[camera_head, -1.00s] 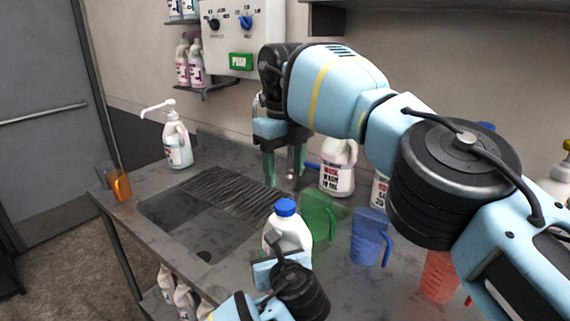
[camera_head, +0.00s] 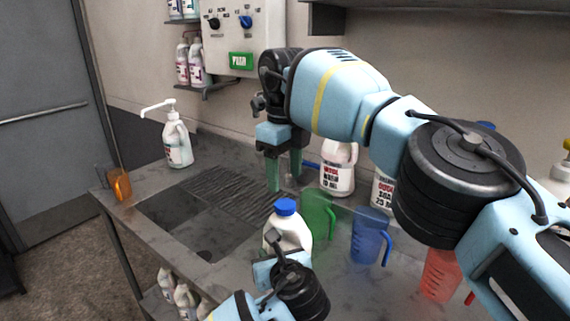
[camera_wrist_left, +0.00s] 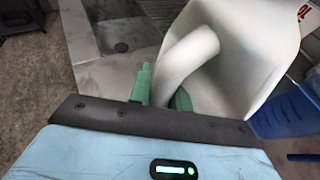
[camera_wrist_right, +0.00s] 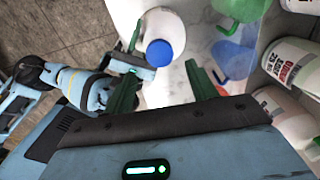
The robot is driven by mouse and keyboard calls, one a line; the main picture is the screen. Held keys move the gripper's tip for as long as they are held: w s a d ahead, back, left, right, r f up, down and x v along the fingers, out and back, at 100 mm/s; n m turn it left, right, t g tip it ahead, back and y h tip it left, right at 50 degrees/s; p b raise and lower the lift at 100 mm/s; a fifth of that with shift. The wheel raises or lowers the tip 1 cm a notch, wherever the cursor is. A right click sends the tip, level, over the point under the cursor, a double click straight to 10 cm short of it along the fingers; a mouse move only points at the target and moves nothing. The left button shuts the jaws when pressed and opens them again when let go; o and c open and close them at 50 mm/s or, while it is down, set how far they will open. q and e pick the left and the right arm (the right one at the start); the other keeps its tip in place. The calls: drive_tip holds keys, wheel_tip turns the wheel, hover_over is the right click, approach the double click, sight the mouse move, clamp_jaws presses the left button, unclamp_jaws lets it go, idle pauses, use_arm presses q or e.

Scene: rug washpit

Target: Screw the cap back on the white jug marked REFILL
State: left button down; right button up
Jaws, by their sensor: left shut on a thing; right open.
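A white jug (camera_head: 291,232) with a blue cap (camera_head: 286,207) on its neck stands at the counter's front, beside the sink. Its label is not visible. My left gripper (camera_wrist_left: 163,88) is shut on the jug's handle (camera_wrist_left: 184,62). In the head view, the left wrist hides the jug's lower part. My right gripper (camera_head: 284,184) is open and empty, behind and above the jug, with its fingers pointing down. In the right wrist view, the cap (camera_wrist_right: 159,52) lies beyond the open fingers, apart from them. I cannot tell how tightly the cap sits.
Green (camera_head: 318,215) and blue (camera_head: 369,237) pitchers stand close right of the jug, a red one (camera_head: 439,275) farther right. Labelled jugs (camera_head: 338,175) stand behind. A sink (camera_head: 190,220) lies left, with a pump bottle (camera_head: 177,145) and orange cup (camera_head: 121,185) beyond.

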sight(285, 203)
drive_tip(key=shift+f, duration=3.25)
drive_tip(key=c, duration=1)
drive_tip(key=o, duration=1.1)
drive_tip(key=shift+o, duration=0.2)
drive_tip(key=shift+r, duration=0.1)
drive_tip(key=shift+r, duration=3.7)
